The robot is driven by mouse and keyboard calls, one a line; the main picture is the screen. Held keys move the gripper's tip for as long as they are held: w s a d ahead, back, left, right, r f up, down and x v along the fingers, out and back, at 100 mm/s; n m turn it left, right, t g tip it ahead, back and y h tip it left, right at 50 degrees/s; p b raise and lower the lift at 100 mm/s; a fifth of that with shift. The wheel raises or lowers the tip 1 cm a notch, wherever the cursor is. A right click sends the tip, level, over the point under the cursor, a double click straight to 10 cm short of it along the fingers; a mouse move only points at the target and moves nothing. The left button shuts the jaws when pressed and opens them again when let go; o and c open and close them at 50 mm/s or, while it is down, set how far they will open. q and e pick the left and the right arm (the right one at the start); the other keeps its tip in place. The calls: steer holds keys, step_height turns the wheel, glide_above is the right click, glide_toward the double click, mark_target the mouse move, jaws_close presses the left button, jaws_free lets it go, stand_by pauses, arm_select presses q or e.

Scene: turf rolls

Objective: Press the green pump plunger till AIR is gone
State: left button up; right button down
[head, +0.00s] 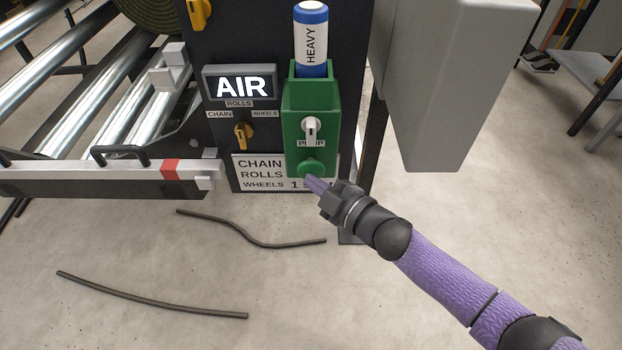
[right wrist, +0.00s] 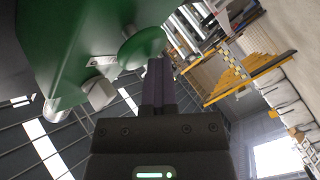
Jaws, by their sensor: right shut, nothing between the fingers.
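The green pump (head: 297,120) is mounted on the dark panel, with a white knob (head: 311,128) on its front and a round green plunger (head: 312,168) low down. A lit display (head: 240,87) above the plunger's level reads AIR. My right gripper (head: 312,183) is shut and empty, its fingertips just below the plunger. In the right wrist view the plunger (right wrist: 142,47) lies just beyond the fingertips (right wrist: 159,65); I cannot tell whether they touch. My left gripper is out of view.
A HEAVY cartridge (head: 311,40) stands in the pump's top. A grey box (head: 455,80) hangs at the right. Two dark hoses (head: 150,298) lie on the floor.

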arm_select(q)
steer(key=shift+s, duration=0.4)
arm_select(e)
steer(key=shift+w, duration=0.2)
steer(key=shift+s+r+p, duration=0.1)
steer(key=shift+s+p, duration=0.2)
steer(key=shift+s, duration=0.1)
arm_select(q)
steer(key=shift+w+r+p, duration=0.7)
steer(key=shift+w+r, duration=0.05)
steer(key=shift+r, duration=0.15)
arm_select(e)
steer(key=shift+s, duration=1.25)
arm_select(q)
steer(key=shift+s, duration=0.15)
